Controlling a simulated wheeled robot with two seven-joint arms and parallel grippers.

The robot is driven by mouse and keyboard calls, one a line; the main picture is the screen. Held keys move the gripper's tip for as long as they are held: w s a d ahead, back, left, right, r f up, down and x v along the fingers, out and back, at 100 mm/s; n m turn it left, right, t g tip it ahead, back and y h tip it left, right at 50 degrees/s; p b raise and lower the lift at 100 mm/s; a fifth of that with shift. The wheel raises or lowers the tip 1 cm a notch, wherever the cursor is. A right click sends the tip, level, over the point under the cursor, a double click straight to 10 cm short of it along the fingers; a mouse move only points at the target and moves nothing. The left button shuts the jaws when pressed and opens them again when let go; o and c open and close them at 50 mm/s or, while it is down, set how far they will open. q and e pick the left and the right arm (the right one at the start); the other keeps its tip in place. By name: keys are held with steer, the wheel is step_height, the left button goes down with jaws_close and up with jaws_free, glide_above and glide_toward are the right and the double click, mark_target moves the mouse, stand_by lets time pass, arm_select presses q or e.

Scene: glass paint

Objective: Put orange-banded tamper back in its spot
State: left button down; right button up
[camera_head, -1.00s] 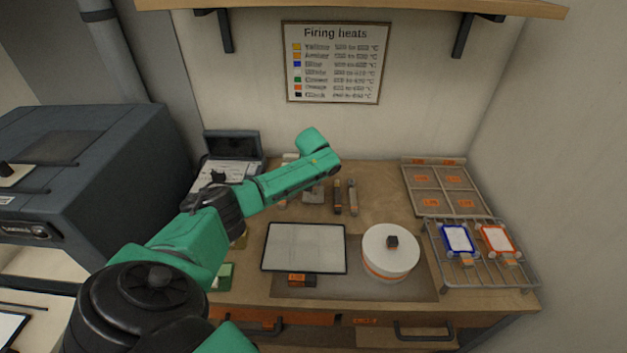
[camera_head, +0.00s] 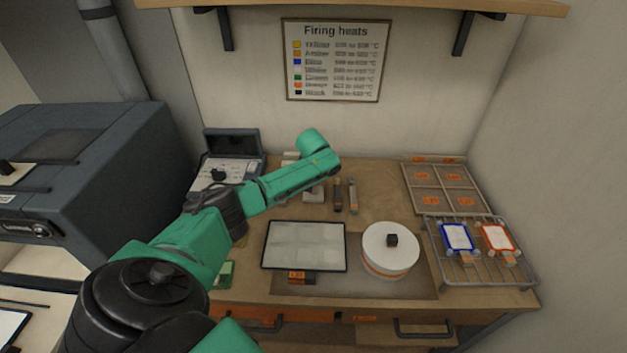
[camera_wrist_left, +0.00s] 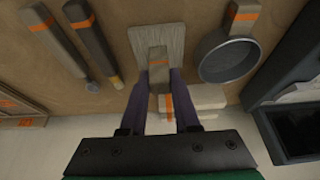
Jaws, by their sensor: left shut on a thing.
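The orange-banded tamper (camera_wrist_left: 159,53) has a grey textured square foot and a short handle with an orange band. It is between the two fingers of my left gripper (camera_wrist_left: 160,78), which is shut on its handle. In the head view the pale foot of the tamper (camera_head: 314,191) shows below my green wrist, over the back of the bench. I cannot tell whether the foot touches the bench top. My left gripper's fingers are hidden behind the arm in the head view. My right gripper is in neither view.
Two slim banded tools (camera_head: 345,195) lie right of the tamper. A round sieve (camera_wrist_left: 229,58) lies on its other side, and pale blocks (camera_wrist_left: 195,102) are by the wall. A glass panel (camera_head: 304,246), white turntable (camera_head: 390,250) and wire rack (camera_head: 480,268) stand in front and right.

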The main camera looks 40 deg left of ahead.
arm_select(q)
steer(key=c, duration=0.6)
jaws_free()
steer(key=shift+o, duration=0.2)
steer(key=b+v, duration=0.2)
steer(key=v, duration=1.2)
steer(key=shift+r, duration=0.25)
steer(key=shift+s+d, duration=0.1)
